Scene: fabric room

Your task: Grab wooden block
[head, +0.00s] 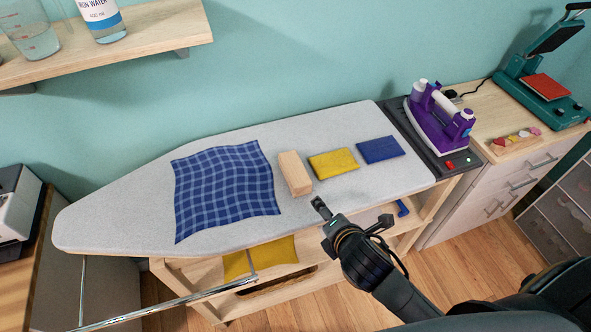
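The wooden block (294,173) is a pale, oblong block lying on the grey ironing board (110,212). It sits between the blue checked cloth and a yellow folded cloth. My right gripper (352,213) comes in from the lower right, in front of the board's near edge. Its two fingers are spread apart with nothing between them. The left fingertip is close to the near end of the block in the picture, with a gap between them. My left gripper is not in view.
A blue checked cloth (226,188) lies left of the block. A yellow cloth (334,163) and a blue cloth (380,150) lie right of it. A purple iron (438,118) stands at the board's right end. A wooden shelf (150,36) hangs at upper left.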

